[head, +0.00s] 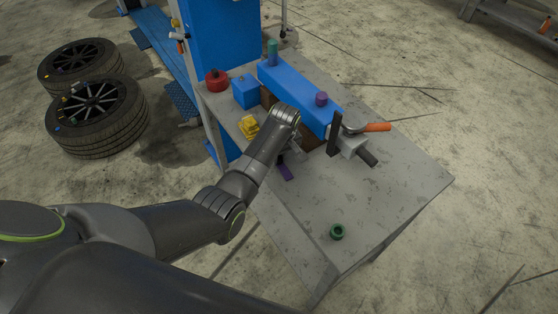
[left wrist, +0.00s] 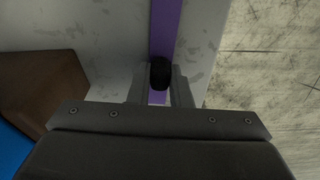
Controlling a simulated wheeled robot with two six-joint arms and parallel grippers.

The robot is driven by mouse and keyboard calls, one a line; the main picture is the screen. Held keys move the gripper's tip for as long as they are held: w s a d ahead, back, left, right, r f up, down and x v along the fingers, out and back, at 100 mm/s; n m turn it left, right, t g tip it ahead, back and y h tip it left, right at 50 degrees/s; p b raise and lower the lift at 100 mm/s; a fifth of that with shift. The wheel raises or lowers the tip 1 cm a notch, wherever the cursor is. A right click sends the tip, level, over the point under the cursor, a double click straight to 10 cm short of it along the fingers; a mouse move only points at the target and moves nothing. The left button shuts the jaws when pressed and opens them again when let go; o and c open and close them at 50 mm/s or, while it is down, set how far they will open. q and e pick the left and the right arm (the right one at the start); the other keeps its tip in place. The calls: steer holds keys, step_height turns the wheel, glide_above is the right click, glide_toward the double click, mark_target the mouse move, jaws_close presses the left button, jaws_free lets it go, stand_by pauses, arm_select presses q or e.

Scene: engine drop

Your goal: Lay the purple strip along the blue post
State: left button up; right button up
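The purple strip (head: 286,172) shows in the head view as a short piece at the near side of the grey bench, partly hidden by my left arm. In the left wrist view the purple strip (left wrist: 165,30) runs up out of the picture between my fingers, with a black knob on it. My left gripper (left wrist: 161,75) has its fingers close on both sides of the knob and looks shut on it. In the head view my left gripper (head: 291,157) is mostly hidden behind its wrist. The blue post (head: 225,40) stands upright behind the bench. My right gripper is out of view.
The bench (head: 400,200) carries a long blue block (head: 300,95) on brown supports, a blue cube (head: 246,92), a red knob (head: 216,79), a yellow part (head: 248,126), an orange-handled tool (head: 376,127) and a green ring (head: 337,231). Tyres (head: 98,115) lie on the floor at left.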

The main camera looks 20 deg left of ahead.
arm_select(q)
jaws_close()
step_height(320, 180, up, 10)
steer(key=shift+r+b, duration=0.1)
steer(key=shift+b, duration=0.65)
